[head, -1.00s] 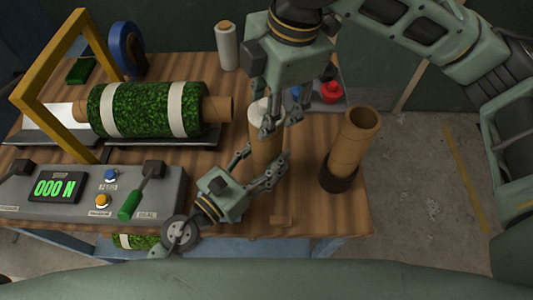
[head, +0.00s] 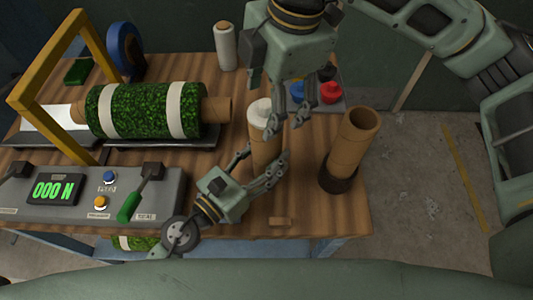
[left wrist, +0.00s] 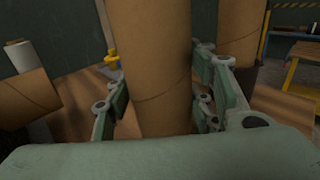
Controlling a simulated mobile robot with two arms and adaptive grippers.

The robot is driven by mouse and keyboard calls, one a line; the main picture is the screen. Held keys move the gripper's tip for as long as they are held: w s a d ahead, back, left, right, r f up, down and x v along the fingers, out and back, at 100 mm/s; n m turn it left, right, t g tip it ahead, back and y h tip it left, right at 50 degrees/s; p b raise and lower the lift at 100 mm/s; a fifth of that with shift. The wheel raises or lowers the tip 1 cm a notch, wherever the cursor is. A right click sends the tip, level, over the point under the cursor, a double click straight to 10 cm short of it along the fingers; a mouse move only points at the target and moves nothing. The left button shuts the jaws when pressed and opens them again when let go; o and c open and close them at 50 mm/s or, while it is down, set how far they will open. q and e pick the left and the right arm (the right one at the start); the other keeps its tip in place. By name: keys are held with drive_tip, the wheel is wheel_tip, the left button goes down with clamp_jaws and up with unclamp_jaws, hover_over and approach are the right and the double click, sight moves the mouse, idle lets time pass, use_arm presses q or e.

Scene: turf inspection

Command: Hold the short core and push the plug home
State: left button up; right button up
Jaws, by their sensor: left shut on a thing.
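The short core (head: 265,152) is a brown cardboard tube standing upright on the bench. The white plug (head: 260,112) sits at its top and shows above the rim; how deep it goes cannot be told. My left gripper (head: 264,172) is shut around the core's lower part. In the left wrist view the core (left wrist: 155,70) stands between its fingers; its top is out of that frame. My right gripper (head: 288,118) hangs from above, its fingers apart and empty, just right of the plug.
Another cardboard core (head: 352,145) stands in a dark holder at the right. A turf roll (head: 145,108) lies under a yellow frame at the left, behind a control box (head: 70,190) reading 000 N. A tray with red and blue items (head: 322,92) sits behind.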

use_arm(q)
drive_tip(key=shift+f, duration=0.1)
use_arm(e)
wheel_tip(320, 180, up, 10)
drive_tip(key=d, duration=0.1)
drive_tip(key=shift+s+d, duration=0.35)
drive_tip(key=shift+s, duration=0.1)
use_arm(q)
drive_tip(key=o, duration=1.4)
drive_tip(key=shift+a, duration=0.1)
drive_tip(key=v, duration=1.2)
